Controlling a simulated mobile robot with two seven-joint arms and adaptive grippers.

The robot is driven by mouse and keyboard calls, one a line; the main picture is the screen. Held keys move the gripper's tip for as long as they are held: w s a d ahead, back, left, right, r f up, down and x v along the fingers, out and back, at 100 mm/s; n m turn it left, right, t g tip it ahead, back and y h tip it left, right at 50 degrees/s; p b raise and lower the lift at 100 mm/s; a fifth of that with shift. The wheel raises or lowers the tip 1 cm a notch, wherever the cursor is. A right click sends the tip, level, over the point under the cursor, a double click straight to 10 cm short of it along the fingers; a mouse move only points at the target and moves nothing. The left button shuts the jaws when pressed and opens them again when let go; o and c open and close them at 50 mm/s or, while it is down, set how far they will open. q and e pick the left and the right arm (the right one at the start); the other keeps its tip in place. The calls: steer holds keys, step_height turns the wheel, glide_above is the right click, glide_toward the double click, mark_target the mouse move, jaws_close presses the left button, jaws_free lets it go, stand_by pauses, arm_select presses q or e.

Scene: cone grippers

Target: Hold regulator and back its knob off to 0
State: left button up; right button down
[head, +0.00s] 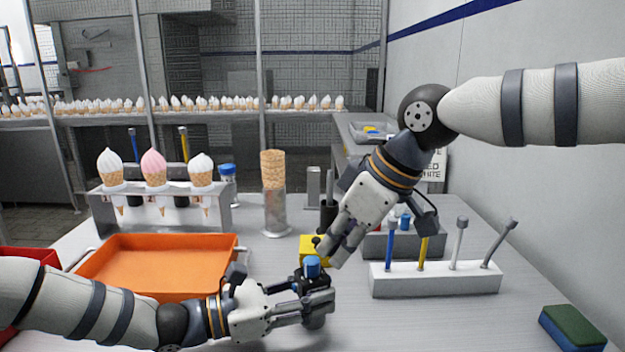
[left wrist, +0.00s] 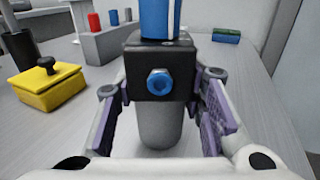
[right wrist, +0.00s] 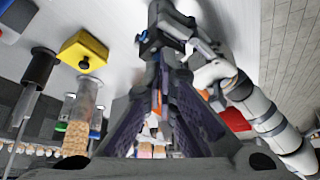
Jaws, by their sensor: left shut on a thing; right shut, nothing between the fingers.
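The regulator (head: 314,281) has a black body with a blue knob (head: 312,266) on top. In the left wrist view its black block (left wrist: 135,82) shows a blue hex fitting in front, the blue knob (left wrist: 156,18) above and a grey bowl (left wrist: 160,125) below. My left gripper (head: 318,300) is shut on the regulator, with a finger on each side, and holds it upright over the table. My right gripper (head: 328,250) is shut and empty, pointing down just above and beside the knob, apart from it as far as I can tell. In the right wrist view its fingers hide much.
A yellow box with a black knob (left wrist: 48,84) stands behind the regulator. A white rack (head: 435,283) of upright tools is to the right, and a green-blue sponge (head: 572,328) lies farther right. An orange tray (head: 160,265) and cone stand (head: 160,212) are left. Table between rack and sponge is clear.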

steer(key=shift+f, duration=1)
steer(key=shift+w+a, duration=0.25)
steer(key=shift+a, duration=0.3)
arm_select(q)
steer(key=shift+s+d, duration=0.1)
arm_select(e)
steer(key=shift+s+a+f, duration=0.1)
steer(key=shift+s+a, duration=0.05)
steer(key=shift+s, duration=0.1)
stand_by(0.7)
steer(key=shift+s+d, duration=0.2)
steer(key=shift+d, duration=0.15)
step_height(320, 180, up, 6)
stand_by(0.3)
